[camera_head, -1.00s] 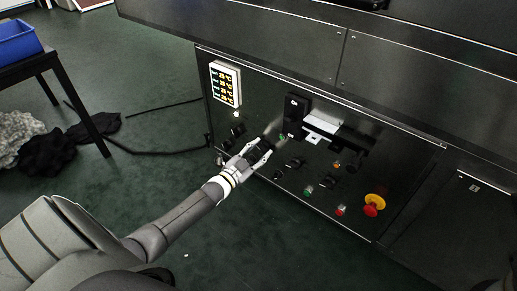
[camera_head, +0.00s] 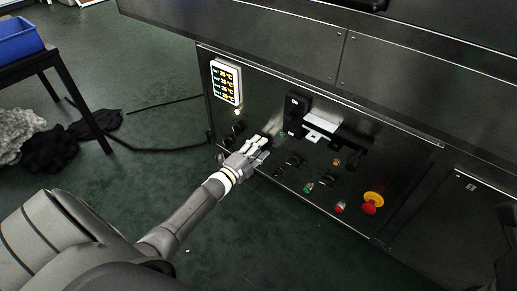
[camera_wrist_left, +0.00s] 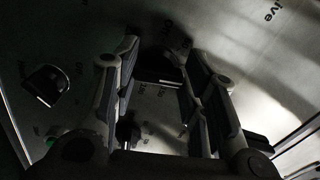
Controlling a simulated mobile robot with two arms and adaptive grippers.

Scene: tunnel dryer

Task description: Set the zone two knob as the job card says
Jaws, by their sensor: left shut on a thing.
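My left gripper (camera_head: 262,148) is at the dark control panel (camera_head: 340,205), with its fingers reaching to the panel face. In the left wrist view its two fingers (camera_wrist_left: 163,65) stand on either side of a black knob (camera_wrist_left: 168,68), shut on it. My right gripper is not in view.
Another black knob (camera_wrist_left: 45,85) is to the left in the wrist view. Right of the gripper are black switches (camera_head: 293,160), a green button (camera_head: 308,188), a red button (camera_head: 340,207) and a red-and-yellow emergency stop (camera_head: 373,202). A blue bin (camera_head: 18,40) stands on a table at left.

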